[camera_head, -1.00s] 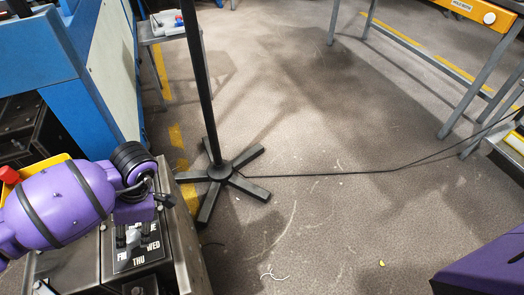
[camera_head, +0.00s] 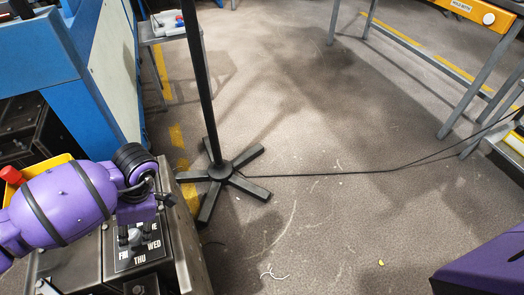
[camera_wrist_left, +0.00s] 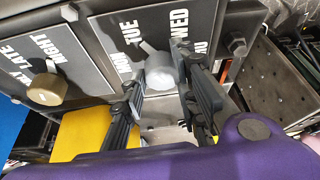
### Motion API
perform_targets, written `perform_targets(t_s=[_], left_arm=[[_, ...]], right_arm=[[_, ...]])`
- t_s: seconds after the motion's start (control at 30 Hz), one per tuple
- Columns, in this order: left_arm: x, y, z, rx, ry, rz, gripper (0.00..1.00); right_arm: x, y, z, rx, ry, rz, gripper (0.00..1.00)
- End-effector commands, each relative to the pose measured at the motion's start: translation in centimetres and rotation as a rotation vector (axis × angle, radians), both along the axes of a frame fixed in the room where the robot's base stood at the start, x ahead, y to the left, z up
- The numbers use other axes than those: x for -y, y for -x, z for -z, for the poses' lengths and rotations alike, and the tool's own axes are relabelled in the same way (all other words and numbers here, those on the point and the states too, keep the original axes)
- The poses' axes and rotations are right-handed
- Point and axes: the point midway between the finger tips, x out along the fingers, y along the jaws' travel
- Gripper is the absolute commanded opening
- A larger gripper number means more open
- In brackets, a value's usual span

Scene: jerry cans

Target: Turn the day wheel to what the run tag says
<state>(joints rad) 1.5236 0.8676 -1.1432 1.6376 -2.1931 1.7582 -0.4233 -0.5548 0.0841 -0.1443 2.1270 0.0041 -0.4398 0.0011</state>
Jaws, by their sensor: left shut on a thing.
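The day wheel (camera_wrist_left: 159,71) is a pale grey knob on a dark plate (camera_head: 151,257) with white day names. FRI, THU and WED are readable in the head view, TUE and WED in the wrist view. A grey wing of the knob points up-left in the wrist view, near TUE; its exact setting is unclear. My left gripper (camera_head: 135,237) is shut on the wheel, its two dark fingers on either side of it, as the left wrist view also shows (camera_wrist_left: 161,96). The run tag cannot be made out. My right gripper is not in view.
A second knob (camera_wrist_left: 47,90), tan, sits beside the wheel with LATE and NIGHT labels. A yellow bin (camera_head: 58,160) with a red item is behind my left arm. A black stand (camera_head: 222,172) is on the floor to the right; open floor lies beyond.

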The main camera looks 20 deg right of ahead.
Motion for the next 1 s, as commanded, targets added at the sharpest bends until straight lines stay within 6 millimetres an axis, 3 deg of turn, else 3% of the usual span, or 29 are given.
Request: perform_targets(t_s=[0.07, 0.1, 0.17, 0.37, 0.5, 0.57, 1.0], left_arm=[[-0.1, -0.6, -0.2, 0.015, -0.001, -0.002, 0.02], [-0.1, -0.6, -0.2, 0.016, -0.001, -0.002, 0.33], [-0.1, -0.6, -0.2, 0.015, -0.001, -0.002, 0.41], [-0.1, -0.4, -0.2, 0.010, 0.000, -0.001, 0.42], [0.0, -0.3, -0.3, 0.009, 0.000, -0.001, 0.42], [0.2, -0.4, -0.7, 0.009, 0.001, -0.001, 0.42], [3.4, -0.6, -8.6, 0.012, 0.002, 0.001, 0.42]], right_arm=[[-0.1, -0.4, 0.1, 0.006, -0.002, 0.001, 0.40], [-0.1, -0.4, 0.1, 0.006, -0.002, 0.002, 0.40], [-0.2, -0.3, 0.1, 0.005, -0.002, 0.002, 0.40], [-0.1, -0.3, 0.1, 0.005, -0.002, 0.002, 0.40], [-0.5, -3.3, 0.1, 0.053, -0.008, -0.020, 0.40], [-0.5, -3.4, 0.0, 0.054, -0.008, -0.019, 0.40], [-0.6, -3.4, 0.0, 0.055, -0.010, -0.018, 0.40]])
